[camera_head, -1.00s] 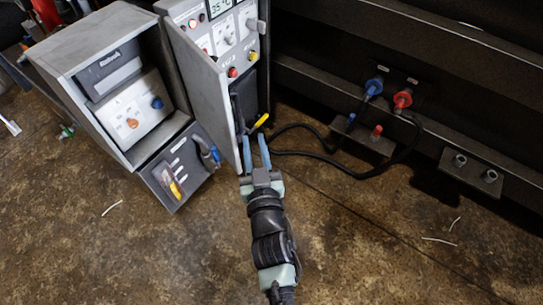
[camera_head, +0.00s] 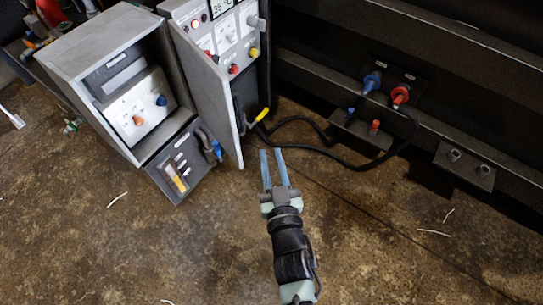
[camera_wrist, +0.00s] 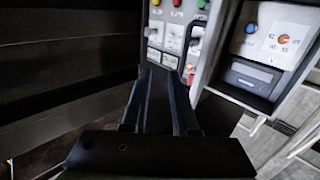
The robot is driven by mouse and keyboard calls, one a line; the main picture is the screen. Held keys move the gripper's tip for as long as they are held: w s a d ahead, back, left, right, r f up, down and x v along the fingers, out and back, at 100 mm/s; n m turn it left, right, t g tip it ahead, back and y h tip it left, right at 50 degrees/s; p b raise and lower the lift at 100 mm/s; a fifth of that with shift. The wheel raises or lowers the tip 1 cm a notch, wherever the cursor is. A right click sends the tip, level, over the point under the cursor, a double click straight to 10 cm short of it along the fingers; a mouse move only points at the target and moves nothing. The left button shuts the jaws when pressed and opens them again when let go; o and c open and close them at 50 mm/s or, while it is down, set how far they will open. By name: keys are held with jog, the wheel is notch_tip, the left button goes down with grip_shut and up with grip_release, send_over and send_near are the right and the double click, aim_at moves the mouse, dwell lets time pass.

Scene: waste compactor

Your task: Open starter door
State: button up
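A grey door panel (camera_head: 205,88) stands swung out on edge between an open grey cabinet (camera_head: 95,48) and a control panel (camera_head: 228,32). I cannot tell for sure which of the two it is hinged to. The cabinet's inside shows an orange and a blue knob. My gripper (camera_head: 271,152) is open and empty, just right of the door's lower front corner and apart from it. In the wrist view, my gripper's two fingers (camera_wrist: 158,75) point toward the control panel (camera_wrist: 180,40), with a gap between them. The open cabinet (camera_wrist: 270,50) is on the right there.
A yellow plug (camera_head: 262,115) with a black cable lies near my fingertips. The cable runs to blue (camera_head: 371,82) and red (camera_head: 400,94) connectors on a dark frame at the right.

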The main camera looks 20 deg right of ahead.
dwell(0.4)
jog(key=p+v, duration=0.2)
jog(key=v, duration=1.1)
jog(key=shift+c, duration=0.3)
